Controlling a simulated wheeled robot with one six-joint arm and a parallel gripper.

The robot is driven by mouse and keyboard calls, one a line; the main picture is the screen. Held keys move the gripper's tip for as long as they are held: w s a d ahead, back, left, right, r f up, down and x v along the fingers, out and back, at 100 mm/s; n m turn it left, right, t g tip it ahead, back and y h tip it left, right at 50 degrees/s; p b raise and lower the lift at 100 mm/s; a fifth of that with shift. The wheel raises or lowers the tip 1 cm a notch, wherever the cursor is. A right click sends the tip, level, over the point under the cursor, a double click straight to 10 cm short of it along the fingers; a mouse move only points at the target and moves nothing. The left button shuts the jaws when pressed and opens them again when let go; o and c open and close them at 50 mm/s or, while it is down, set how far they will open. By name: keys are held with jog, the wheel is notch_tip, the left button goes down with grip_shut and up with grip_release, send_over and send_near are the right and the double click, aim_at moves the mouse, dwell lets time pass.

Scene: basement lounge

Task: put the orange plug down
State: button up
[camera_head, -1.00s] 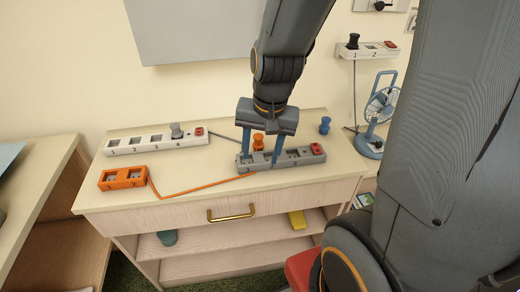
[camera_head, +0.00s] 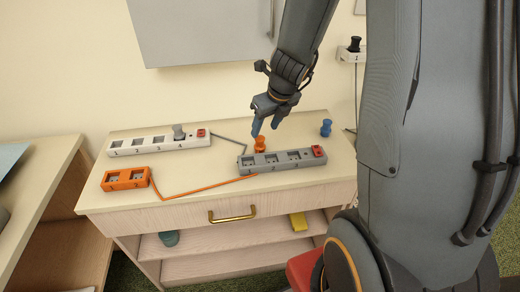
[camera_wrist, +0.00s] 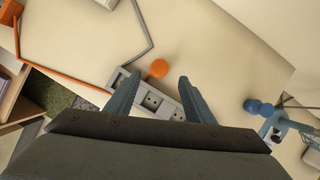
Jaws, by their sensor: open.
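The orange plug (camera_head: 260,143) stands upright on the cabinet top, just behind the grey power strip (camera_head: 282,160). In the wrist view the plug (camera_wrist: 158,68) shows from above as a round orange top beside the strip (camera_wrist: 152,98). I cannot tell whether plug and strip touch. My gripper (camera_head: 265,126) is open and empty, above the plug and apart from it. In the wrist view its fingers (camera_wrist: 159,79) are spread, with the plug just beyond the gap between the tips.
A white strip (camera_head: 150,146) with a grey plug (camera_head: 179,132) and an orange strip (camera_head: 125,179) with its cord lie to the left. A blue plug (camera_head: 326,128) stands at the back right. The cabinet top (camera_head: 215,180) has clear room in front of the white strip.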

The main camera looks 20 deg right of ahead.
aim_at(260, 138)
jog(key=b+x, duration=0.4)
jog(key=x, duration=0.4)
jog(key=shift+w, duration=0.2)
jog(key=shift+r, duration=0.1)
jog(key=c, duration=1.2)
jog(key=shift+o, duration=0.2)
notch_tip(260, 138, up, 10)
jog(key=p, duration=0.7)
